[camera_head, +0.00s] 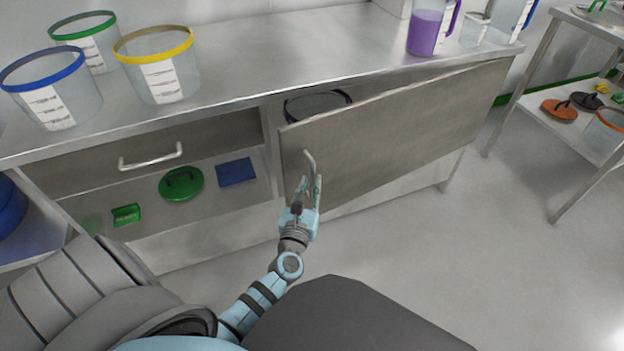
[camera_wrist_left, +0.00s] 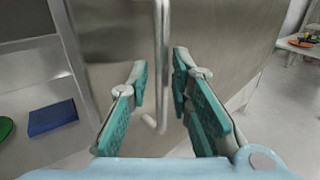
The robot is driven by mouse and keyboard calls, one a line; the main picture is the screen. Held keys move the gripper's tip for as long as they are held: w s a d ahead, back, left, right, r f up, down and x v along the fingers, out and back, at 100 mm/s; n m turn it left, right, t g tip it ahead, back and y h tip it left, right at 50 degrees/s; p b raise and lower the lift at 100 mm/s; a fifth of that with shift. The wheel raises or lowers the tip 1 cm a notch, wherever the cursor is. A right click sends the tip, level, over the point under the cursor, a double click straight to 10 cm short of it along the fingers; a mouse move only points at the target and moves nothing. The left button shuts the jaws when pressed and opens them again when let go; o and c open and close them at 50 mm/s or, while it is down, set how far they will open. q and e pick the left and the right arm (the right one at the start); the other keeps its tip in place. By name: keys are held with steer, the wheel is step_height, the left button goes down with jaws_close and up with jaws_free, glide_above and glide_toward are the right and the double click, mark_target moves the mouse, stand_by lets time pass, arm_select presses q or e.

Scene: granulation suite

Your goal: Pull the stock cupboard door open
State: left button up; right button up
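The stock cupboard door (camera_head: 390,130) is a grey panel under the steel bench. It stands ajar, its left edge swung out from the cupboard front. Its bar handle (camera_head: 309,160) is near that left edge and also shows upright in the left wrist view (camera_wrist_left: 162,50). My left gripper (camera_head: 309,184) is at the handle's lower part. In the left wrist view its teal-padded fingers (camera_wrist_left: 160,82) stand apart on either side of the bar, with gaps visible. A dark-rimmed container (camera_head: 318,97) shows inside, behind the door. My right gripper is out of view.
The bench top (camera_head: 290,60) holds clear tubs with coloured rims and a purple-filled jug (camera_head: 426,32). Left of the door are a drawer (camera_head: 150,158) and a shelf with green and blue items. A steel rack (camera_head: 550,80) stands right. Floor before the door is clear.

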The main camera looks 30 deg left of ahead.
arm_select(q)
steer(key=v, duration=0.4)
steer(key=shift+s+d, duration=0.1)
steer(key=shift+s, duration=0.3)
steer(key=shift+c, duration=0.6)
